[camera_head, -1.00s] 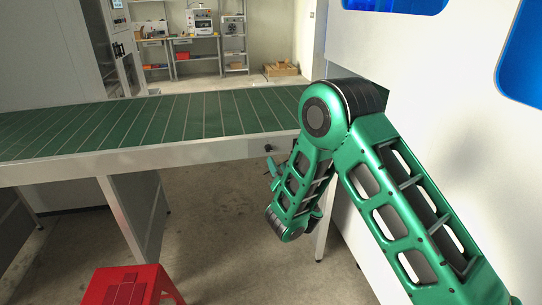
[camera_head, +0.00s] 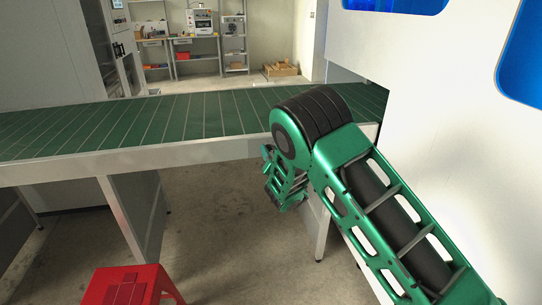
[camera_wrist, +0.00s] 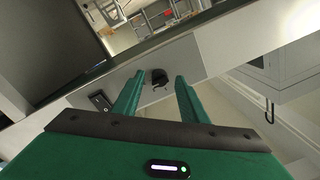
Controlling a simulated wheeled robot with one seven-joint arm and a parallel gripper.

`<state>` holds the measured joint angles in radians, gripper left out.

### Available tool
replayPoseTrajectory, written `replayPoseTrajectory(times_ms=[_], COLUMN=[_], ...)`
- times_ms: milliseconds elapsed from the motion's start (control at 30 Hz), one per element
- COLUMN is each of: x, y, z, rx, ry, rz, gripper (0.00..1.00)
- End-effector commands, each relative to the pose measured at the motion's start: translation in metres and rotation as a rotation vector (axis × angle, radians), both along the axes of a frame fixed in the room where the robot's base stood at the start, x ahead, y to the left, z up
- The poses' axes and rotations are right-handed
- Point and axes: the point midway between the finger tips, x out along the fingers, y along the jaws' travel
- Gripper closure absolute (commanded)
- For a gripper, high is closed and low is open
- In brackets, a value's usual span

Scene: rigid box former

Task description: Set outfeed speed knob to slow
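A small dark knob (camera_wrist: 159,77) sits on the grey side rail (camera_wrist: 205,60) of the conveyor in the wrist view. My gripper (camera_wrist: 160,84) is open, its two green fingers pointing at the rail with the knob showing between their tips. I cannot tell whether the fingers touch it or how far off it is. The knob's setting is too small to read. In the head view my arm hides the knob, and the conveyor rail (camera_head: 150,157) runs behind my green arm.
A black rocker switch (camera_wrist: 100,101) is on the same rail, left of the fingers. The green conveyor belt (camera_head: 130,120) lies above the rail. A white machine housing (camera_head: 440,90) stands close on the right. A red stool (camera_head: 130,286) is at the lower left.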

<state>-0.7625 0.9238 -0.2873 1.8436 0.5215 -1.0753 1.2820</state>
Motion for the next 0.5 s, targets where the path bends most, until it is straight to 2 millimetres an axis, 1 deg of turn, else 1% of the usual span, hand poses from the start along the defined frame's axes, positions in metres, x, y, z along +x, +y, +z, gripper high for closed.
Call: replayPoseTrajectory(times_ms=[233, 267, 300, 367, 400, 500], x=[0.0010, 0.0010, 0.0009, 0.0009, 0.0010, 0.0010], y=[-0.0001, -0.0001, -0.0002, -0.0002, -0.0003, -0.0006], z=[-0.0001, -0.0001, -0.0002, -0.0003, -0.0003, -0.0005], rx=[0.000, 0.000, 0.000, 0.000, 0.000, 0.000], ry=[0.001, 0.001, 0.001, 0.001, 0.001, 0.001], rz=[-0.001, -0.001, -0.001, -0.001, -0.001, -0.002], gripper=[0.61, 0.66, 0.75, 0.89, 0.99, 1.00])
